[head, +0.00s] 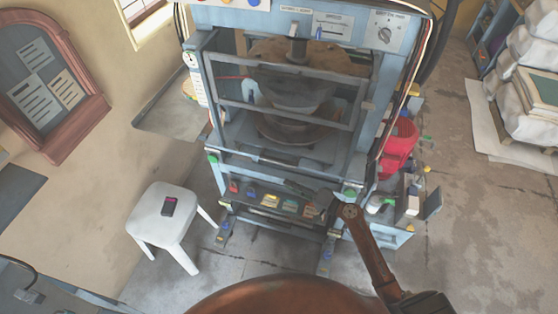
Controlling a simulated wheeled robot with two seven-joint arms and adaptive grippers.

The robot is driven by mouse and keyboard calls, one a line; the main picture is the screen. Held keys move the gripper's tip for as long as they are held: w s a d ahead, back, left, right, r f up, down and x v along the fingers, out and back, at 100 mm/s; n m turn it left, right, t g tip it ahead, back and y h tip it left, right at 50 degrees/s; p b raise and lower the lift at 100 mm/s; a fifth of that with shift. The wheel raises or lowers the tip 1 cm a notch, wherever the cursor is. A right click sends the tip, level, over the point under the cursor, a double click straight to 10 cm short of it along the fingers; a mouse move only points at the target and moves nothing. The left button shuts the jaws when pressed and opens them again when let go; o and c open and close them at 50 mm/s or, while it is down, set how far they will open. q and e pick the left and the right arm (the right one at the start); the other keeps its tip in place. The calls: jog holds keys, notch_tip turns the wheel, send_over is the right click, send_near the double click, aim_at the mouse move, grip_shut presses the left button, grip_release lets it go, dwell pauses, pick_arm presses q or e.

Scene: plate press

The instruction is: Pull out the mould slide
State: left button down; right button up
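The blue-grey plate press (212,100) stands in the middle of the head view. Inside its frame is a round brownish mould (290,128), seen behind a grey barred guard (285,111). Below the guard a grey slide front with a bar handle (262,159) runs across the press. My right arm comes up from the bottom right. Contact with the bar and the finger opening are too small to tell. My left gripper is not in view.
A white stool (171,222) with a small dark device stands left of the press. A red part (401,145) sticks out at the right side. White sacks (524,80) stand far right.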

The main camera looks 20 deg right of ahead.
aim_at(279, 159)
jog(key=w+r+m, duration=0.1)
jog(key=w, duration=0.2)
jog(key=w+a+r+m+t, duration=0.1)
jog(key=w, duration=0.3)
jog(key=w+r+m+t, duration=0.1)
jog(key=w, duration=0.2)
jog(key=shift+w+a+r+h, duration=0.2)
jog(key=shift+w+h, duration=0.05)
jog(key=shift+h, duration=0.05)
jog(key=shift+w+a, duration=0.25)
jog(key=shift+w, duration=0.05)
grip_shut()
